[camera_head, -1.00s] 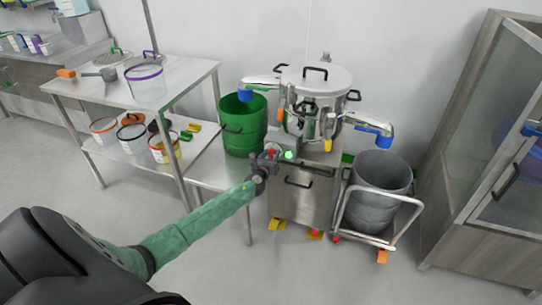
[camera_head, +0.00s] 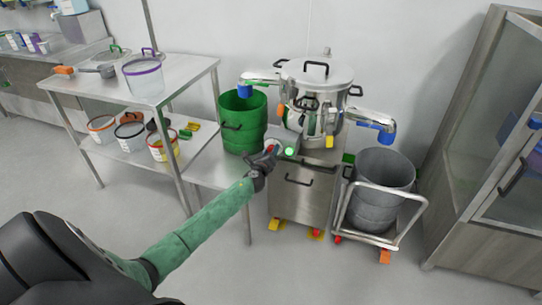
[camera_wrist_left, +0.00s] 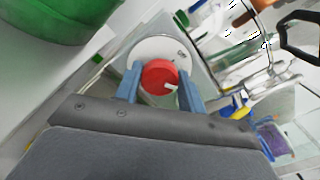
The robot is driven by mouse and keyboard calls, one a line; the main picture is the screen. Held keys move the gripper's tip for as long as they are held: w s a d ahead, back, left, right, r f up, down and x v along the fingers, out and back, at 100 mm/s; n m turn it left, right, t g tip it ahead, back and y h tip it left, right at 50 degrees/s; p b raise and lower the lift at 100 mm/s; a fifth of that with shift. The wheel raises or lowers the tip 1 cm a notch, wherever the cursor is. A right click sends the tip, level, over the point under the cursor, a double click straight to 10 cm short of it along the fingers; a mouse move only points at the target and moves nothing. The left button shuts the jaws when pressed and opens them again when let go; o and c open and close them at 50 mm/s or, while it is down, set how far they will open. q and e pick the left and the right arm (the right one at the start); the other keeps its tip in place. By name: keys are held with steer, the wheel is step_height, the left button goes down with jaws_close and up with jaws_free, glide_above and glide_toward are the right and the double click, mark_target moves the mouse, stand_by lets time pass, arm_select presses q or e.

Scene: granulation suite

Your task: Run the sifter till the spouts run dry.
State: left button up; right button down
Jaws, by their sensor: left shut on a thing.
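The sifter (camera_head: 315,90) is a round steel vessel with a lid on a steel cabinet. One spout with a blue end (camera_head: 245,90) points left over a green drum (camera_head: 243,123). The other spout with a blue end (camera_head: 385,137) points right over a grey drum (camera_head: 380,190). A green light (camera_head: 290,151) glows on the control box. My left gripper (camera_head: 269,152) is at that box. In the left wrist view its blue fingers are shut around a red knob (camera_wrist_left: 160,77) with a white mark, on a round pale plate (camera_wrist_left: 150,51). Flow at the spouts cannot be made out. My right gripper is not in view.
The grey drum stands on a wheeled trolley (camera_head: 400,232). A steel shelf table (camera_head: 185,75) at left holds tubs and a scoop (camera_head: 95,71). A glass-doored cabinet (camera_head: 490,130) stands at right. The floor in front is open.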

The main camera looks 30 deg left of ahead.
arm_select(q)
steer(key=shift+a+f+n+b, duration=0.1)
steer(key=shift+n+b, duration=0.8)
steer(key=shift+n, duration=5.1)
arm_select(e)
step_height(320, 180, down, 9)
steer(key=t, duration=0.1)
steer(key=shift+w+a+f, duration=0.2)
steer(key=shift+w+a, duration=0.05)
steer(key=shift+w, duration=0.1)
arm_select(q)
steer(key=o, duration=1)
steer(key=shift+c, duration=0.2)
